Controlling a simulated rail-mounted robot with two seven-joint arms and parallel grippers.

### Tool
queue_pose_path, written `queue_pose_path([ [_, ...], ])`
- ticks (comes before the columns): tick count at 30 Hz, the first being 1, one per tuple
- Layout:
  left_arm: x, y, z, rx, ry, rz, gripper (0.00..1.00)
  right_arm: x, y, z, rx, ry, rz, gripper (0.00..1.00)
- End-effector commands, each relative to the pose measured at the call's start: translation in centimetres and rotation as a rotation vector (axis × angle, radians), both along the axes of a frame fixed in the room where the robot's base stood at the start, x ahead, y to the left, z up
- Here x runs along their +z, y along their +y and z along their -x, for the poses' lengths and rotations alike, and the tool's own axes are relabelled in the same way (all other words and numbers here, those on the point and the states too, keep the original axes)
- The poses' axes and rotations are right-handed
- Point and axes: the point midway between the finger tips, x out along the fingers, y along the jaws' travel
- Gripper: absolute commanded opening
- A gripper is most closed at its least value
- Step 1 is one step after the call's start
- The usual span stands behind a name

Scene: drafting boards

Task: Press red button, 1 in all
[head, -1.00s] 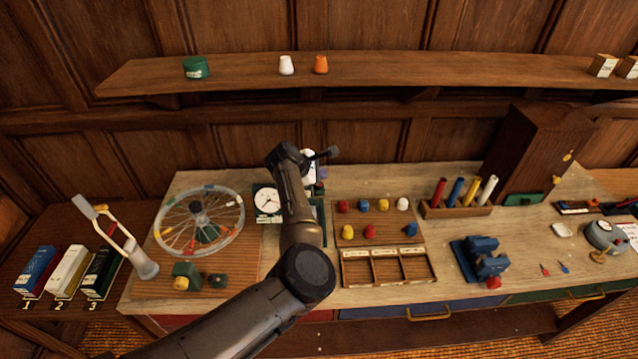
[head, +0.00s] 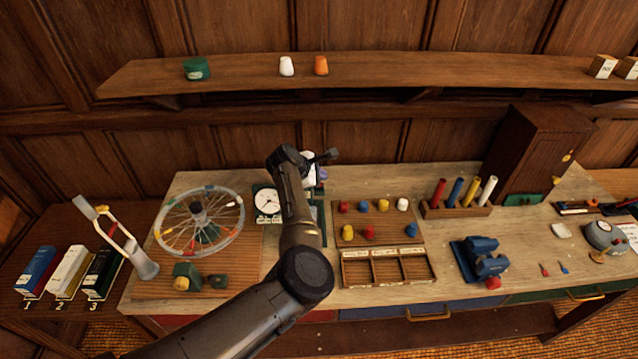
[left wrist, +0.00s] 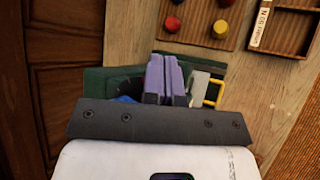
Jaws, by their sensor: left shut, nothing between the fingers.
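My left gripper (head: 321,174) is mostly hidden behind its own arm in the head view. In the left wrist view its purple fingers (left wrist: 167,78) are together and empty, over a dark green object (left wrist: 100,82) on the bench. A small red round piece (head: 343,206) sits on a wooden board and also shows in the left wrist view (left wrist: 172,24), apart from the fingers. A second red piece (head: 369,231) sits on the same board. I cannot tell whether either is the red button, or whether one is hidden under the gripper. My right gripper is not in view.
Left of the arm are a spoked wheel (head: 158,229) and a white dial (head: 267,201). To the right are a compartment tray (head: 388,282), a rack of coloured rods (head: 455,211) and a blue vise (head: 480,258). A yellow handle (left wrist: 213,92) is close beside the fingers.

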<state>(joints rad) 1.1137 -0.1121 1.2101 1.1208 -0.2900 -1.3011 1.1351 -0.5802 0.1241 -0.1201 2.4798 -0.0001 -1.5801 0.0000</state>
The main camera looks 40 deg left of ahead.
Motion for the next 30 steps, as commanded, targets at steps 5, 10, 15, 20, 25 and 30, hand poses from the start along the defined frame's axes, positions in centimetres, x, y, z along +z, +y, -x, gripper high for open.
queue_pose_path([
  [5, -0.6, 0.0, 0.1, -0.001, 0.004, 0.001, 0.0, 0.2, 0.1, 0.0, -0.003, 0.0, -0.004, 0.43],
  [10, -0.8, 0.0, 0.1, -0.001, 0.006, 0.003, 0.0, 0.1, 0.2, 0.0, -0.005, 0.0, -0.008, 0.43],
  [15, -1.0, 0.0, 0.2, 0.0, 0.008, 0.004, 0.0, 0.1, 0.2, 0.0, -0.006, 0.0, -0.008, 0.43],
  [20, -1.3, -0.1, 0.2, -0.001, 0.009, 0.006, 0.0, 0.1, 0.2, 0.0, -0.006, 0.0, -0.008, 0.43],
  [25, -1.5, -0.1, 0.2, -0.002, 0.01, 0.006, 0.0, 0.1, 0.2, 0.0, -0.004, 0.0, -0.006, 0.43],
  [30, -1.8, -0.1, 0.2, -0.001, 0.009, 0.006, 0.0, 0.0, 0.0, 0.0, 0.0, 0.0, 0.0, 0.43],
])
